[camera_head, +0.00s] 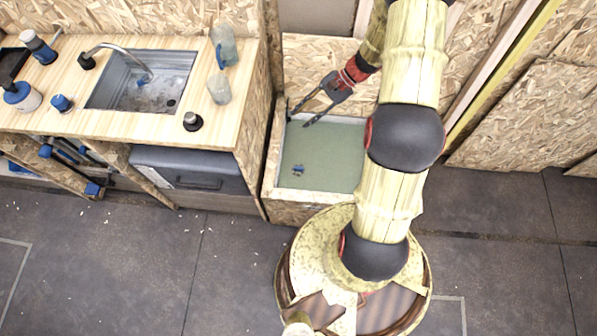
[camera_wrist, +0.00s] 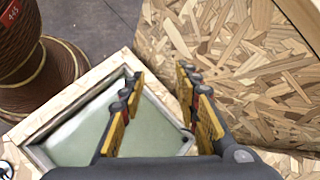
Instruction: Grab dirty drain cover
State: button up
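My gripper (camera_head: 299,118) is open and empty, with its fingers pointing down over the far left corner of the shallow tray with the pale green floor (camera_head: 335,150). In the wrist view both fingers of my gripper (camera_wrist: 158,80) stand apart with the tray (camera_wrist: 80,132) below. A small dark, bluish object (camera_head: 298,169) lies on the tray floor towards the near left, apart from my gripper; I cannot tell whether it is the dirty drain cover. A small dark round spot (camera_wrist: 187,136) shows at a tray corner in the wrist view, its detail unclear.
Chipboard walls (camera_wrist: 235,65) stand close around the tray. Left of it is a wooden counter (camera_head: 60,110) with a sink (camera_head: 135,88), a tap, clear bottles and jars. A grey box (camera_head: 188,172) sits beneath. The dark floor (camera_head: 130,270) in front is mostly clear.

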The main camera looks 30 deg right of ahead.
jog(key=s+d+f+m+t+y+b, duration=0.1)
jog(key=d+f+m, duration=0.15)
jog(key=f, duration=0.55)
jog(key=d+f+m+t+y+b, duration=0.1)
jog(key=f+m, duration=0.2)
jog(key=f, duration=0.5)
jog(key=m+t+b, duration=0.2)
jog(key=m+t, duration=0.2)
jog(key=m, duration=0.1)
send_near(300, 168)
jog(key=shift+w+a+r, duration=0.15)
jog(key=shift+w+a, duration=0.3)
jog(key=shift+w, duration=0.1)
jog(key=shift+a+f, duration=0.1)
jog(key=shift+f, duration=0.25)
jog(key=shift+w+a+f, duration=0.1)
jog(key=shift+a+f, duration=0.15)
jog(key=b+x, duration=0.2)
jog(key=x, duration=0.5)
jog(key=shift+b, duration=0.35)
jog(key=shift+c, duration=0.2)
jog(key=c, duration=0.8)
